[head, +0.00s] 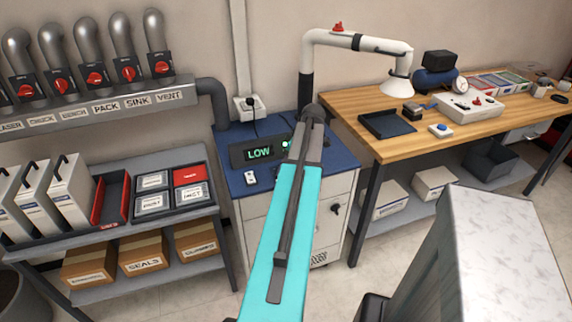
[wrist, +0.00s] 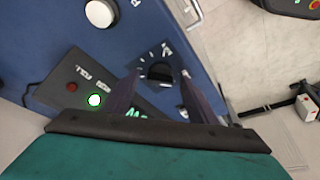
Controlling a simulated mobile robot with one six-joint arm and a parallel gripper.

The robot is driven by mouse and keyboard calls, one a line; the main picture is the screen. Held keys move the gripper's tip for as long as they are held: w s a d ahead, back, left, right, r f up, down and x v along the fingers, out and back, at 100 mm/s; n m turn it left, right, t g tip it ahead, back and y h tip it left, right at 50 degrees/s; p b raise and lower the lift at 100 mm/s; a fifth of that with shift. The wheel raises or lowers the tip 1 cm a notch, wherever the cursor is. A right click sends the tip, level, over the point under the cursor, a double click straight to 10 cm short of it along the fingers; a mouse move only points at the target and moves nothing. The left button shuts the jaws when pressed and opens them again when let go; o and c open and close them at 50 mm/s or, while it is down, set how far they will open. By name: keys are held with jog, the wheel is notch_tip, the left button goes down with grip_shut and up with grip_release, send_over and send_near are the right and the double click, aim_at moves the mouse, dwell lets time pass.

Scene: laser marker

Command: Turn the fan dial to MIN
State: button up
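The fan dial, a black knob (wrist: 158,73) with pale marks around it, sits on the blue cabinet top (wrist: 62,42) in the wrist view. The labels by it are too blurred to read, and its pointer setting is unclear. My gripper (wrist: 160,77) is open, with one dark finger on either side of the knob. I cannot tell whether the fingers touch it. In the head view my arm and gripper (head: 314,112) reach over the blue top (head: 227,133) and hide the dial. A dark box with a green LOW display (head: 258,153) stands beside the arm.
In the wrist view a red lamp (wrist: 72,87) and a lit green lamp (wrist: 95,100) sit left of the gripper. A white round button (wrist: 100,14) lies farther off. In the head view a shelf (head: 150,225) stands left and a wooden workbench (head: 350,103) right.

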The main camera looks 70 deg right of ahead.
jog(key=shift+r, duration=0.1)
jog(key=b+v, duration=0.2)
jog(key=v, duration=1.1)
jog(key=shift+s+r, duration=0.15)
jog(key=shift+r, duration=0.15)
dwell(0.5)
